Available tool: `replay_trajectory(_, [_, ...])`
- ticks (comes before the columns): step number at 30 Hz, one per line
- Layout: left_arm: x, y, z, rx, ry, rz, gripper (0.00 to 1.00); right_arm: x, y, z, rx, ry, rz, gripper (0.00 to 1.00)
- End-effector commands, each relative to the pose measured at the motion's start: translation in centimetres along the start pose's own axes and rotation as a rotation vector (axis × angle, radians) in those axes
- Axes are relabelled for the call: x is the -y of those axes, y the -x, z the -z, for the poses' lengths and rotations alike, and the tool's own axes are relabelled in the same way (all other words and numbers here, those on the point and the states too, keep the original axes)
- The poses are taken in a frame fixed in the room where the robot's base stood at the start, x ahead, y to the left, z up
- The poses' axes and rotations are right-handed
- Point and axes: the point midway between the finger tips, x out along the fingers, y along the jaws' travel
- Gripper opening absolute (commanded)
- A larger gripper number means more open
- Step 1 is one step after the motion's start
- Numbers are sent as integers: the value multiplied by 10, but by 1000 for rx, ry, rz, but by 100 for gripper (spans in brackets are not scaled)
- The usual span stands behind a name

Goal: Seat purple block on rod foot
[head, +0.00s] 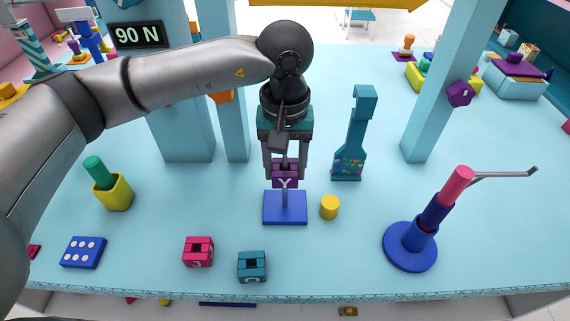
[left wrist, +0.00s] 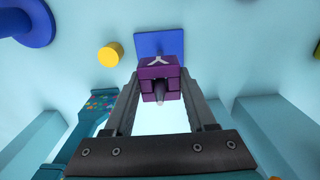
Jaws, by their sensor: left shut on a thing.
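The purple block (head: 285,180), marked with a white Y, is between the fingers of my left gripper (head: 285,174), which is shut on it. It also shows in the left wrist view (left wrist: 158,72). The rod foot (head: 285,212) is a blue square plate on the table, directly below the block; its edge shows in the left wrist view (left wrist: 147,43). A thin grey rod (left wrist: 159,95) sticks out of the block's top, so the block appears to be around the rod. My right gripper is not in view.
A yellow cylinder (head: 330,207) stands just right of the plate. A teal stand (head: 353,140) is behind it. Red (head: 198,251) and teal (head: 252,266) blocks lie in front. A blue round base with a tilted post (head: 411,254) stands at right.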

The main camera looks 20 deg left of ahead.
Motion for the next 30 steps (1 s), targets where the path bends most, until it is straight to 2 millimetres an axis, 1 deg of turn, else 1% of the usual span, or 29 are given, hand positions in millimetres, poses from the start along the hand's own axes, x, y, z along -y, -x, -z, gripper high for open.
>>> replay_trajectory(30, [0,-26,0,0,0,0,0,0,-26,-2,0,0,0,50])
